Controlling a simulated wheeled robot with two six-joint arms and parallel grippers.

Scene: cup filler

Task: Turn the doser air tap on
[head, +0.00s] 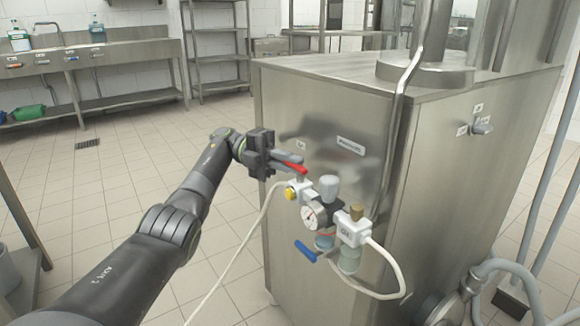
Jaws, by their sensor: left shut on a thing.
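The air tap (299,188) is a small white valve with a yellow fitting, at the left end of the air unit on the steel cabinet's front. Its red handle (296,168) sits above the valve body, pointing up and left. My left gripper (292,161) comes in from the left and is shut on the red handle. The fingers hide part of the handle. My right gripper is not in view.
A pressure gauge (313,215), a blue lever (305,250) and a white hose (385,296) sit close below and right of the tap. The steel cabinet (330,115) stands behind. The tiled floor at left is open.

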